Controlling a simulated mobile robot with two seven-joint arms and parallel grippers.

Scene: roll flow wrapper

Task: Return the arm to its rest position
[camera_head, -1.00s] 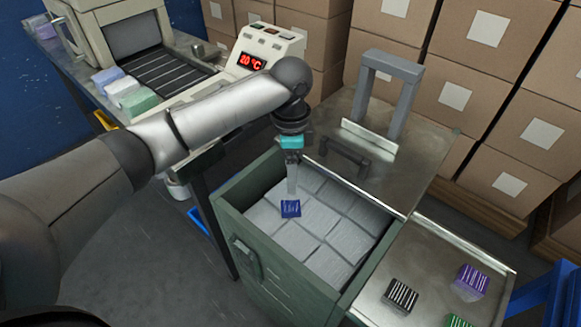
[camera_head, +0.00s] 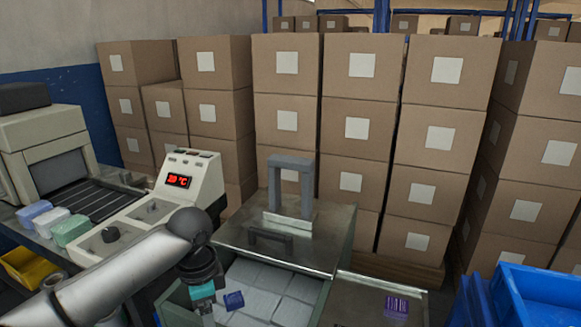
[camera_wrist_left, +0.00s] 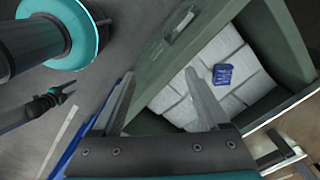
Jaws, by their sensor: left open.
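My left arm comes in from the left in the head view. Its left gripper (camera_head: 206,312) points down over the green bin (camera_head: 172,296), cut off by the lower edge of the picture. In the left wrist view the two fingers of the left gripper (camera_wrist_left: 162,100) stand wide apart with nothing between them. A small blue packet (camera_head: 234,300) lies on the pale packs in the bin, beside the gripper and apart from it. It also shows in the wrist view (camera_wrist_left: 222,74).
A machine with a red temperature display (camera_head: 178,181) and a dark conveyor (camera_head: 97,201) stands left. A metal plate with a grey frame (camera_head: 291,188) lies behind the bin. A purple packet (camera_head: 397,306) sits lower right. Stacked cartons (camera_head: 362,120) close off the back.

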